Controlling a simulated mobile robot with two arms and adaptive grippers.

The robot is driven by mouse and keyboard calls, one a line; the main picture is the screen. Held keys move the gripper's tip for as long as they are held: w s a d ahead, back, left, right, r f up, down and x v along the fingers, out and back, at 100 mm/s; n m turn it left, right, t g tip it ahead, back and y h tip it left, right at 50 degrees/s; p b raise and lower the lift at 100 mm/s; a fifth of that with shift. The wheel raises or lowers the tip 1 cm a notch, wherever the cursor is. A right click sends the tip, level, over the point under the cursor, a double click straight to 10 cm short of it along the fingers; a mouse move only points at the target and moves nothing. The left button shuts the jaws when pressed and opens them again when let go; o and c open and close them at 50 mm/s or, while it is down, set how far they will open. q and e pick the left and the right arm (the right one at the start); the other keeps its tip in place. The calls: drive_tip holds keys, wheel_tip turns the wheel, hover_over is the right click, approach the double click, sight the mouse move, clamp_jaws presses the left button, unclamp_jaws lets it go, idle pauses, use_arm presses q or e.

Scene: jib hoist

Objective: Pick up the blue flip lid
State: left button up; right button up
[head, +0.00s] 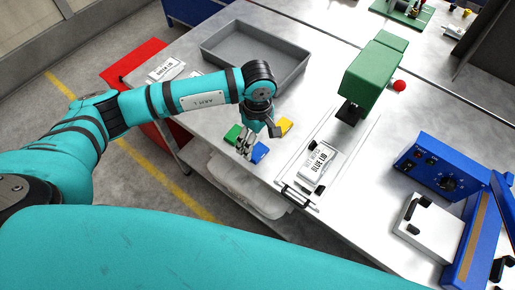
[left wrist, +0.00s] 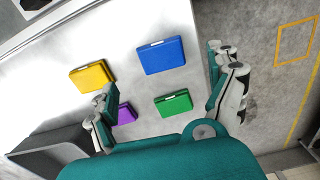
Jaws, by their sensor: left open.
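The blue flip lid (head: 259,153) lies flat on the metal table, just below my left gripper (head: 259,142) in the head view. In the left wrist view the blue lid (left wrist: 162,55) lies beyond the green lid, in the span between the two fingers. My left gripper (left wrist: 162,75) is open and empty, apart from the lid. A yellow lid (left wrist: 92,76), a green lid (left wrist: 173,103) and a purple lid (left wrist: 125,114) lie around it; the left finger partly covers the purple one. My right gripper does not show.
A grey tray (head: 225,52) is at the back, and a blue control box (head: 442,168) stands at the right.

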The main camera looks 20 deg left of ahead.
sight(257, 151)
use_arm(q)
drive_tip(key=f+p, duration=0.1)
drive_tip(key=f, duration=0.1)
drive_tip(key=f+p, duration=0.1)
drive_tip(key=f, duration=0.1)
drive_tip(key=shift+s+p, duration=0.25)
drive_tip(key=shift+p, duration=0.05)
drive_tip(key=shift+f, duration=0.7)
drive_tip(key=c, duration=0.9)
